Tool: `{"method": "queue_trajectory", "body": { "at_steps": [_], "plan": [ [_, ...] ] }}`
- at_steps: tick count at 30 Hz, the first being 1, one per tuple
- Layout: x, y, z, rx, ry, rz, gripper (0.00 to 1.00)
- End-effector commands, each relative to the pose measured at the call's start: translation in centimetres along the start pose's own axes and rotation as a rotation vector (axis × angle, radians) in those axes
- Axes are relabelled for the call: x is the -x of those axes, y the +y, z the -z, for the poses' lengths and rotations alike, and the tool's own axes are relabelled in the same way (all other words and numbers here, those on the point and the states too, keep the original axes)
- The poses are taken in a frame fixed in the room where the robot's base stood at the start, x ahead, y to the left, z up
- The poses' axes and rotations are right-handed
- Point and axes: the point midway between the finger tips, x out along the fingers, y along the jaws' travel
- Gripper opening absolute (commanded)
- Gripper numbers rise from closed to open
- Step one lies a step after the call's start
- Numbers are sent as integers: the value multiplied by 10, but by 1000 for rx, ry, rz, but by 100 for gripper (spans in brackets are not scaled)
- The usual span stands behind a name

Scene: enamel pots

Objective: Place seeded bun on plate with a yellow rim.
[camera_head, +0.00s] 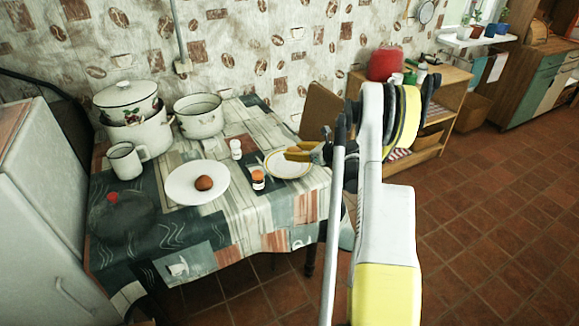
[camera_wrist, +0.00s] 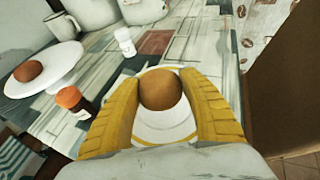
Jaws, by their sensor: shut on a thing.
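My gripper (camera_head: 298,153) is at the plate with a yellow rim (camera_head: 278,174), at the right part of the table. In the wrist view, its yellow fingers (camera_wrist: 160,100) are shut on a round brown bun (camera_wrist: 160,88), one on each side. The bun is over the yellow-rimmed plate (camera_wrist: 163,134); whether it touches the plate, I cannot tell. Seeds cannot be made out. In the head view, the fingers hide the held bun. Another round brown item (camera_head: 204,183) lies on a plain white plate (camera_head: 181,190) to the left; it also shows in the wrist view (camera_wrist: 28,71).
A jar with an orange lid (camera_head: 258,180) and a white shaker (camera_head: 236,149) stand left of the yellow-rimmed plate. A white mug (camera_head: 124,163), enamel pots (camera_head: 198,118) and a dark lid (camera_head: 121,217) are farther left. A chair back (camera_head: 323,112) stands behind the table's right end.

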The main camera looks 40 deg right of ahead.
Motion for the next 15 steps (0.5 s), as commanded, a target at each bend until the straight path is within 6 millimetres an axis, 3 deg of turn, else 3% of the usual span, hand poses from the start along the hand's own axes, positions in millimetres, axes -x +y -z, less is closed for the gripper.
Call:
{"method": "queue_trajectory", "body": {
  "at_steps": [1,4,10,15],
  "plan": [
    [-13,2,5,1,0,-2,32],
    [-28,4,6,1,0,-1,32],
    [-38,5,12,0,0,1,32],
    [-49,5,38,0,0,1,32]
  ]
}}
